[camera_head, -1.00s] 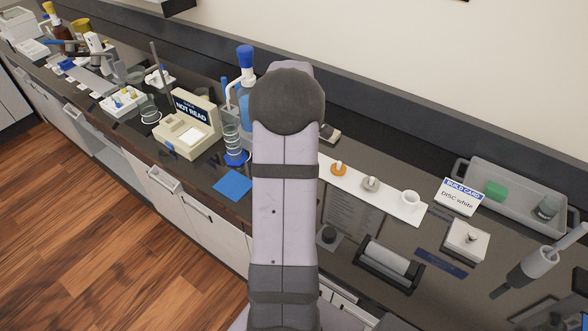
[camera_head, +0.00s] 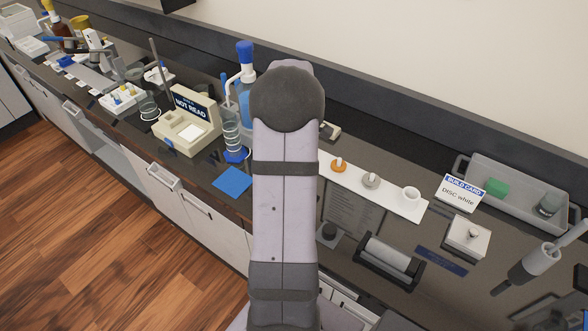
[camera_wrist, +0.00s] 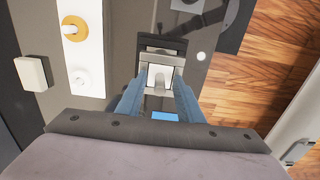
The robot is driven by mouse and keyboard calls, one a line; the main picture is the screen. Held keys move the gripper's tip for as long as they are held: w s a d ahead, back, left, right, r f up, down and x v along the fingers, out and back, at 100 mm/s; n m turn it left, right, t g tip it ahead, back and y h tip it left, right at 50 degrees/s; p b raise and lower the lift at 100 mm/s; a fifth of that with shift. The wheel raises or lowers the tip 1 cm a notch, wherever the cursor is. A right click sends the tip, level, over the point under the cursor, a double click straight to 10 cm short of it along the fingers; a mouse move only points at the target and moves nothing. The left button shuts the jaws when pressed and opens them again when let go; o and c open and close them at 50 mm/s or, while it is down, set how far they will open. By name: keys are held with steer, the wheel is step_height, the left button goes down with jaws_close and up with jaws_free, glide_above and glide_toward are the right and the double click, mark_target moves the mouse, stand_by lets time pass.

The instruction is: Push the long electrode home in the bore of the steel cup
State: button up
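My gripper (camera_wrist: 160,80) shows in the wrist view with its two blue fingers apart, pointing at a dark holder. Between the fingertips is a bright metal block with a pale square face (camera_wrist: 160,72). A short grey pin (camera_wrist: 159,86) stands out in front of that face. The block and pin may be the steel cup and long electrode, but I cannot tell for sure. I cannot tell whether the fingers touch the block or how deep the pin sits. In the head view my own arm hides the gripper and this holder.
A white strip (camera_head: 398,205) carries an orange-based piece (camera_head: 338,166), a grey one (camera_head: 371,181) and a white cup (camera_head: 411,194). A blue pad (camera_head: 232,181) lies left.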

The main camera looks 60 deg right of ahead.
steer(key=shift+r, duration=0.1)
steer(key=shift+r+b, duration=1.25)
steer(key=shift+r, duration=2.35)
steer(key=shift+a, duration=0.1)
steer(key=w+a+f, duration=0.2)
steer(key=w+a, duration=0.1)
steer(key=a, duration=0.7)
steer(key=w+a+f, duration=0.1)
steer(key=w+a, duration=0.2)
steer(key=a, duration=0.6)
steer(key=s+a+f, duration=0.3)
steer(key=s+a, duration=0.1)
steer(key=a, duration=0.5)
steer(key=s+a+f, duration=0.2)
steer(key=s+a, duration=0.2)
steer(key=a, duration=0.5)
step_height(320, 180, down, 15)
steer(key=b, duration=1.4)
steer(key=shift+b, duration=0.35)
steer(key=shift+d+f, duration=0.1)
